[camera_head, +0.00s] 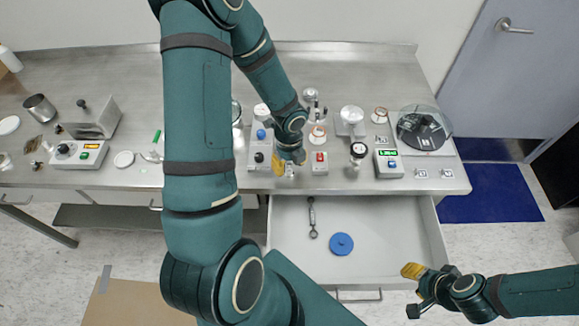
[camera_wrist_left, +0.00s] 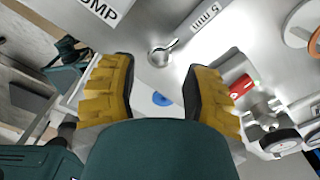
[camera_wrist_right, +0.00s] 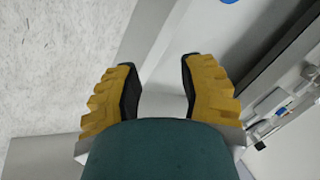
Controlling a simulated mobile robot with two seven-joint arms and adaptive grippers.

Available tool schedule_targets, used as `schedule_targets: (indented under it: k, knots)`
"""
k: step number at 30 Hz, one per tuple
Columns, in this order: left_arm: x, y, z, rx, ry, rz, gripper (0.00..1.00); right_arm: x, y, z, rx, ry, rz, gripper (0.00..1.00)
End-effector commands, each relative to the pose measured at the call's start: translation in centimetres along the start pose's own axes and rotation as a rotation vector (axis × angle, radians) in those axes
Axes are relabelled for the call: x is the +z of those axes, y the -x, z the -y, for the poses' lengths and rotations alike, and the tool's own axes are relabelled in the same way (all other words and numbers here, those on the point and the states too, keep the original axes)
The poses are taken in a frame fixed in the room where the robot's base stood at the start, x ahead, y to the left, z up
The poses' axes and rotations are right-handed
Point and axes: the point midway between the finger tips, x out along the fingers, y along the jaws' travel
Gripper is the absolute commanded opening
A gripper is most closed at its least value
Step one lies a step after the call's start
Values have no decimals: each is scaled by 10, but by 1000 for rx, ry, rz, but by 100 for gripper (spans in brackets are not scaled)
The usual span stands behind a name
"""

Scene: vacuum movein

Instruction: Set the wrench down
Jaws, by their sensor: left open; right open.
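A small grey metal tool (camera_head: 312,215) with a ring-like lower end, which looks like the wrench, lies in the open drawer (camera_head: 385,235). My left gripper (camera_head: 284,166) is over the bench's front edge, up and left of that tool. In the left wrist view its fingers (camera_wrist_left: 160,88) are open, with nothing held between them. My right gripper (camera_head: 414,271) is by the drawer's front right corner. In the right wrist view its fingers (camera_wrist_right: 158,85) are open and empty, with a drawer edge beyond them.
A blue round disc (camera_head: 341,244) lies in the drawer, right of the tool. The steel bench (camera_head: 330,70) carries gauges, a red-button box (camera_head: 319,162), a controller with a green display (camera_head: 388,163) and a glass-covered round fixture (camera_head: 424,130). Most of the drawer floor is clear.

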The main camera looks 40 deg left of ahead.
Motion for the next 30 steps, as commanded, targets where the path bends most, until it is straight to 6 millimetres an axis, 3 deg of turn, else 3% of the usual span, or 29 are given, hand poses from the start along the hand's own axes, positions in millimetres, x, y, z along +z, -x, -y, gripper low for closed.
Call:
schedule_targets:
  k: [1, 6, 15, 23, 26, 30]
  knots:
    - [1, 15, 1, -5, 3, 2, 48, -1, 6, 2, -1, 0, 0, 40]
    - [1, 51, 1, -4, 2, 2, 48, -2, 16, 5, -3, 0, 0, 40]
    - [0, 87, 0, -2, 1, 1, 48, -3, 24, 8, -5, 0, 1, 40]
    - [-5, 87, 3, -7, 23, -12, 48, -3, 25, 8, -5, 0, 1, 40]
    - [-26, 75, 11, -30, 131, -60, 48, -3, 25, 8, -5, 0, 1, 40]
    - [-81, 48, 30, -64, 460, -188, 48, -3, 25, 8, -5, -1, 0, 40]
